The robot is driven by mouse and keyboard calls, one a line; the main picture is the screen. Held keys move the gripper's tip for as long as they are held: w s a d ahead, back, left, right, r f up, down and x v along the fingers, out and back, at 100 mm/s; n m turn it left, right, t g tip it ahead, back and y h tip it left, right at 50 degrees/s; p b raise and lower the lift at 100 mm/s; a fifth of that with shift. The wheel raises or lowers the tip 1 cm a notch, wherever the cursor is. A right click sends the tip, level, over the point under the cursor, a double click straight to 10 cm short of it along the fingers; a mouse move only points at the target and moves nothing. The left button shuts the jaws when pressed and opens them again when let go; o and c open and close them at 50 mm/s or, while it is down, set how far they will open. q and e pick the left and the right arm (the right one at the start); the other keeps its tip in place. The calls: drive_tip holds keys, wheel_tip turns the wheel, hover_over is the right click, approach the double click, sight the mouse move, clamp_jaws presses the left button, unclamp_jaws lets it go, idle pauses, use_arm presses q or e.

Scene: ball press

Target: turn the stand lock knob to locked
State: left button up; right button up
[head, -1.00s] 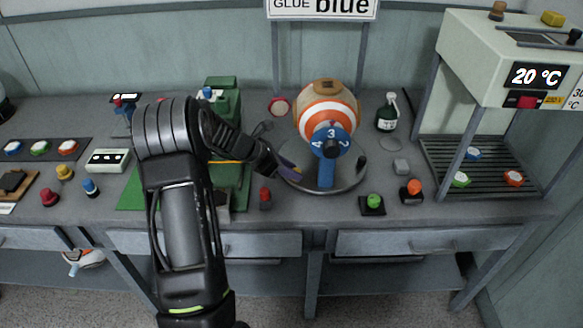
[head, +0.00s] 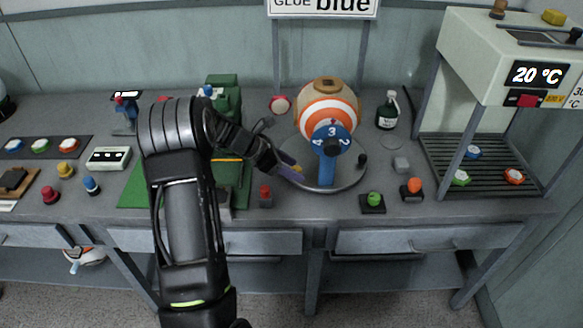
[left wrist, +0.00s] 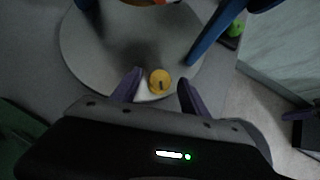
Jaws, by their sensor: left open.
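The stand's round grey base plate (head: 335,185) carries a blue post and a striped ball (head: 322,100) with a blue numbered dial (head: 333,136). A small round yellow knob (left wrist: 160,80) with a dark mark sits near the plate's edge in the left wrist view; I take it as the lock knob. My left gripper (head: 290,173) is at the plate's left edge. In the left wrist view its purple fingers (left wrist: 158,91) are open, one on each side of the knob, with gaps visible. Whether they touch it lower down I cannot tell.
A green press (head: 222,100) stands left of the ball, behind my arm. A red button (head: 265,195) is close below my gripper. A green button (head: 373,200), an orange button (head: 413,187) and a bottle (head: 388,110) are to the right.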

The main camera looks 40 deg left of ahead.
use_arm(q)
drive_tip(key=shift+r, duration=0.15)
wheel_tip(320, 180, up, 10)
drive_tip(key=shift+b, duration=0.3)
use_arm(e)
drive_tip(key=shift+f, duration=0.3)
